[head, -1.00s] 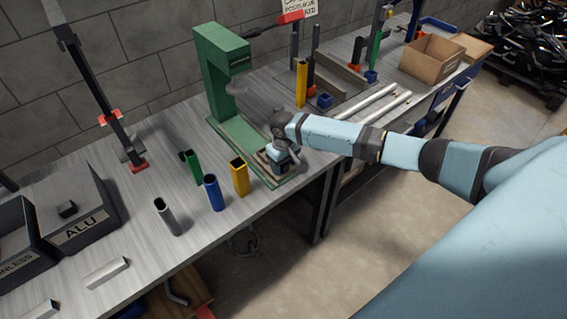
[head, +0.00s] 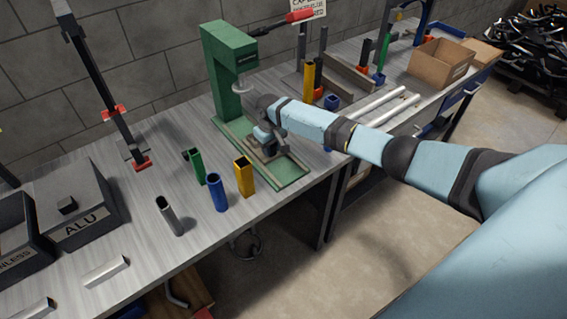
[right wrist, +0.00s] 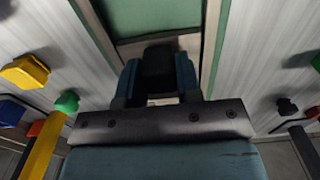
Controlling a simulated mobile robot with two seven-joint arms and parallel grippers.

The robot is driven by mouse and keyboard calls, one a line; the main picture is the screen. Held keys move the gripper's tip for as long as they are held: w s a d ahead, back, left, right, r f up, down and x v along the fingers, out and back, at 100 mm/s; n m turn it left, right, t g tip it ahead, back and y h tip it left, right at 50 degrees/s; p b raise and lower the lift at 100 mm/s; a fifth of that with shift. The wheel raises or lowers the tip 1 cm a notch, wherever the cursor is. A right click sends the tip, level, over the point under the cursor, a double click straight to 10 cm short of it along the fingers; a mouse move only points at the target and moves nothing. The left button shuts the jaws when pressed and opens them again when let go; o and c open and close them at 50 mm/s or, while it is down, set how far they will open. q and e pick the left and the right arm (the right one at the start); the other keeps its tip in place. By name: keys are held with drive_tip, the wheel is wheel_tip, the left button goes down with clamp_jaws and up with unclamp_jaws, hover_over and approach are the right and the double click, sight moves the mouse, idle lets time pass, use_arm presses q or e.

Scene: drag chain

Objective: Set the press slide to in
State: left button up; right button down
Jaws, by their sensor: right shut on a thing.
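The green press (head: 222,75) stands on the bench, with its round ram plate (head: 243,86) above its green base (head: 290,172). The press slide (head: 255,153) sits between the base rails, around the middle of the base and partly hidden by my right gripper. My right gripper (head: 268,145) points down at the slide. In the right wrist view, its blue fingers are shut on a dark block-shaped handle (right wrist: 158,65), which appears to belong to the slide. My left gripper is not in view.
Green (head: 198,167), blue (head: 216,192), yellow (head: 244,177) and grey (head: 170,215) tubes stand left of the press base. A grey ALU box (head: 75,205) is at left. A cardboard box (head: 440,60) and silver tubes (head: 385,103) lie to the right.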

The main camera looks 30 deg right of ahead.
drive_tip(key=shift+w+a+b, duration=0.1)
drive_tip(key=shift+w+b, duration=0.3)
drive_tip(key=shift+w, duration=1)
drive_tip(key=c, duration=0.8)
unclamp_jaws()
wheel_tip(320, 180, up, 14)
